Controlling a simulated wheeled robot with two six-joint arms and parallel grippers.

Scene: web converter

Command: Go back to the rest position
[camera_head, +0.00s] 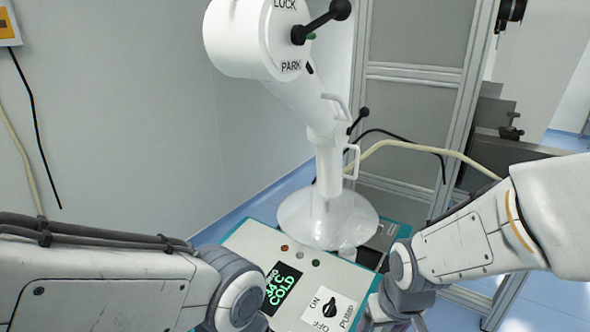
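My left arm comes in from the left and runs along the bottom to a grey joint (236,300). Its gripper is out of frame. My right arm comes in from the right and bends down at a grey joint (408,275) beside the panel's right edge. Its lower end is cut off by the bottom of the picture, so no fingertips show. A control panel (262,243) lies between the arms, with a green display (281,288) reading "COLD" and a black PUMP switch (329,308) marked ON and OFF. My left arm's joint covers part of the panel's left side.
A white machine column (328,180) with a round base stands behind the panel. Its large head (250,40) is marked LOCK and PARK and has a black-knobbed lever (322,22). A metal frame (462,110) stands at the right. A beige hose (425,149) passes near my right arm.

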